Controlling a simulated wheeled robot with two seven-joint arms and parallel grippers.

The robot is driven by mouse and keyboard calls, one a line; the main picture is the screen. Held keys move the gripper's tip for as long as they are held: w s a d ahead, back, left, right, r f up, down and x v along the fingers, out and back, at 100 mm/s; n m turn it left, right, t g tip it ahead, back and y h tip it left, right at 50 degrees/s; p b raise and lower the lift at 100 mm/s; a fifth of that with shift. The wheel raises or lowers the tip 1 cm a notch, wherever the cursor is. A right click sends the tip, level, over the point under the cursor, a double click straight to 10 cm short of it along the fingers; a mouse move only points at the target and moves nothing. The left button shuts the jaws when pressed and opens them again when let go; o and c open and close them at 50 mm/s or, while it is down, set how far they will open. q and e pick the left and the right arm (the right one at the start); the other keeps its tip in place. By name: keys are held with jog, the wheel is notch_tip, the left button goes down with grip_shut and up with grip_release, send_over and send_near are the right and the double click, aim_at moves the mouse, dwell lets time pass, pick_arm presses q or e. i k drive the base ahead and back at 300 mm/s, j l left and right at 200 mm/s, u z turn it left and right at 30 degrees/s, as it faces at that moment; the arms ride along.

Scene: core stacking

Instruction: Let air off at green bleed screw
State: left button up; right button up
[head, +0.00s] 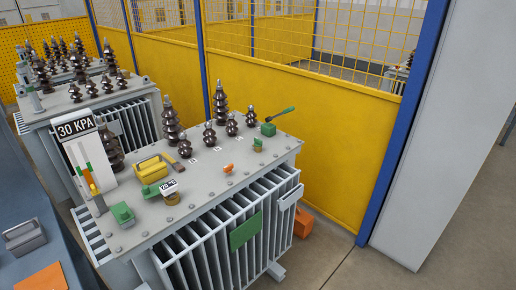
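A grey transformer (150,240) with a finned side stands in the middle of the head view. Several green parts sit on its top: a small green-topped fitting on a brass base (258,145) near the right rear, a green block with a raised lever (268,129) behind it, and a green block (122,213) at the front left. I cannot tell for certain which is the bleed screw; the small green-topped fitting looks most like one. A small orange fitting (228,169) sits near the middle of the top. Neither of my grippers is in view.
A gauge panel reading 30 KPA (76,128), a yellow tool or case (152,168), a small dial (170,187) and tall brown insulators (221,103) crowd the top. A yellow fence (340,150) stands behind. A blue bench (25,205) with a grey case (24,238) is at left.

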aim_at(258, 143)
jog(key=i+l+u, duration=0.1)
jog(key=u, duration=0.85)
jog(key=i+l+u, duration=0.15)
jog(key=l+u, duration=0.3)
jog(key=l, duration=0.15)
jog(key=l+u, duration=0.55)
jog(key=l, duration=1.25)
